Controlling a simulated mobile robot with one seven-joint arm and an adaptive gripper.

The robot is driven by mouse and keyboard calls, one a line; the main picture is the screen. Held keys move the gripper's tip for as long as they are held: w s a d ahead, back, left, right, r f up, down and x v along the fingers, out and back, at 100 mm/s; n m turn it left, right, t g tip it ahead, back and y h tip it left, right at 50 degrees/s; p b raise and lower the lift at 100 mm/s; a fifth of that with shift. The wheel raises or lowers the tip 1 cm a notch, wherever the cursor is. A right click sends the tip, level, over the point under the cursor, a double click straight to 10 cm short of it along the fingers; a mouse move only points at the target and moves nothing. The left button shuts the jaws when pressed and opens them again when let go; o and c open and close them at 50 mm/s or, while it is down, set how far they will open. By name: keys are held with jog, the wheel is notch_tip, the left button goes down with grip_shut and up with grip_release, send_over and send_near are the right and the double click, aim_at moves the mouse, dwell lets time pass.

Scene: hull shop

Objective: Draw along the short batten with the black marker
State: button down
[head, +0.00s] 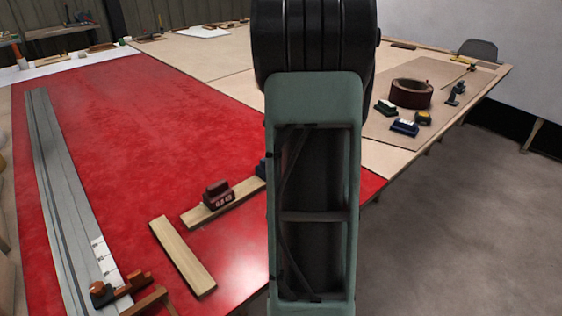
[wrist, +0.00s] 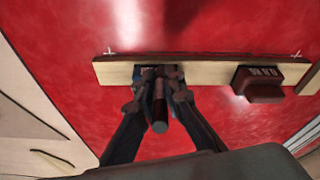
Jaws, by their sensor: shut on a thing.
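The short batten (wrist: 215,73) is a pale wooden strip lying on the red sheet (wrist: 80,35). In the head view it (head: 204,216) runs behind my arm. My gripper (wrist: 158,85) is shut on the black marker (wrist: 159,110), a dark cylinder whose rear end faces the wrist camera. The gripper is over the batten's left part in the wrist view. The marker's tip is hidden, so I cannot tell whether it touches the sheet. A dark red weight (wrist: 262,86) sits on the batten's right part; it also shows in the head view (head: 218,194).
Small white cross marks (wrist: 110,50) (wrist: 296,54) lie near both batten ends. A second wooden strip (head: 182,256) lies nearby. A long grey metal rail (head: 62,190) lies at left. A dark red ring (head: 411,94) and small tools stand on the board at right.

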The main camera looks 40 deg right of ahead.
jog(key=shift+r+p, duration=2.9)
jog(key=shift+r, duration=1.65)
